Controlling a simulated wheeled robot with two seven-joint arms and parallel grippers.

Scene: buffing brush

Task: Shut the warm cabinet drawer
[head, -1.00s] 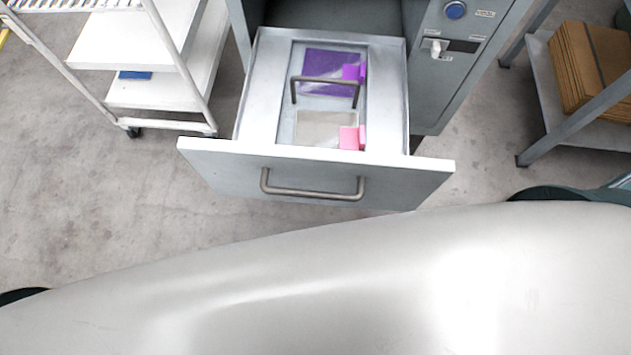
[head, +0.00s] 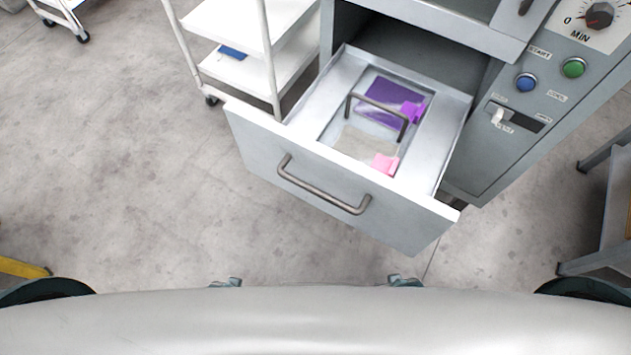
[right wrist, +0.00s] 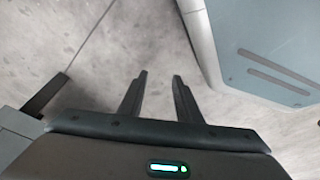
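The warm cabinet (head: 490,140) stands at the upper right of the head view. Its grey drawer (head: 340,185) is pulled far out, with a bar handle (head: 322,186) on its front. Inside the drawer is a tray (head: 335,125) with a raised handle, holding a purple packet (head: 385,100) and a clear packet with a pink tab (head: 385,164). My right gripper (right wrist: 160,74) shows in the right wrist view, fingers apart, with nothing between them but floor behind. It is not seen touching the drawer. My left gripper is not in view.
A white shelf cart (head: 240,50) stands left of the cabinet, close to the drawer. A grey rack (head: 600,220) is at the right edge. A yellow item (head: 22,268) lies at the lower left. Floor (head: 130,170) left of the drawer is clear.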

